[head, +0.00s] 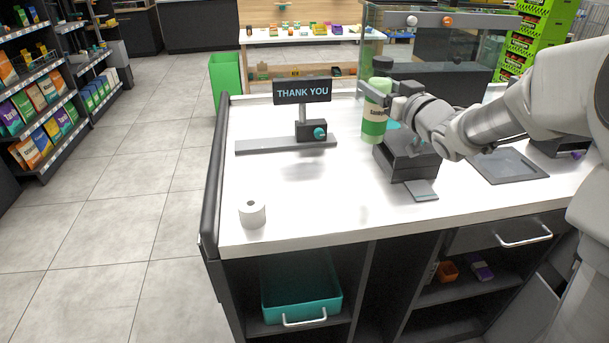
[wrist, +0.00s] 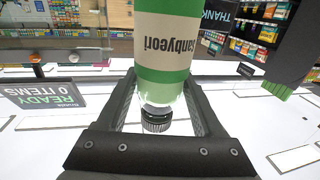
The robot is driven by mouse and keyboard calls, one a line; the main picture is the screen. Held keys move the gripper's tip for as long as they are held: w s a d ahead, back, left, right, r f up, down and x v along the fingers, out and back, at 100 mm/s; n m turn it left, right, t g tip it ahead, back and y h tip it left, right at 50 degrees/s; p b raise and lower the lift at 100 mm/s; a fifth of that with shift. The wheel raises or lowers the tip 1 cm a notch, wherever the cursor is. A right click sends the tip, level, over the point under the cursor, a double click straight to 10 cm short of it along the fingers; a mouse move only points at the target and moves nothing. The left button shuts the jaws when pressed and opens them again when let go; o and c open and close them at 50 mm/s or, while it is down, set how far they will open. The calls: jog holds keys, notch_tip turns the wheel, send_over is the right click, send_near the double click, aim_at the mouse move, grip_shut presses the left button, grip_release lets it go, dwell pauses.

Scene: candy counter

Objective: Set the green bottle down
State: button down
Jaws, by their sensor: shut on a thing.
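The green bottle (head: 375,122), with a pale label band and a dark cap, is upright near the back of the white counter (head: 290,190). My gripper (head: 383,90) is shut on its upper part, coming from the right. In the wrist view the bottle (wrist: 167,50) shows upside down between the two fingers (wrist: 160,105), with its dark cap toward the palm. Whether its base touches the counter or hangs just above it, I cannot tell.
A THANK YOU sign (head: 302,92) stands left of the bottle. A dark card device (head: 405,160) is close on its right and in front. A clear-sided case (head: 440,45) stands behind. A white paper roll (head: 252,213) sits at the front left. The counter's front middle is clear.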

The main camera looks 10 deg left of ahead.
jog(key=s+a+f+b, duration=0.4)
jog(key=a+f+b, duration=0.1)
jog(key=a+f, duration=0.5)
jog(key=shift+s+a+f, duration=0.25)
jog(key=shift+s+f, duration=0.1)
jog(key=shift+f, duration=0.15)
jog(key=shift+c, duration=0.2)
grip_release()
jog(key=p+v, duration=0.1)
jog(key=v, duration=1.1)
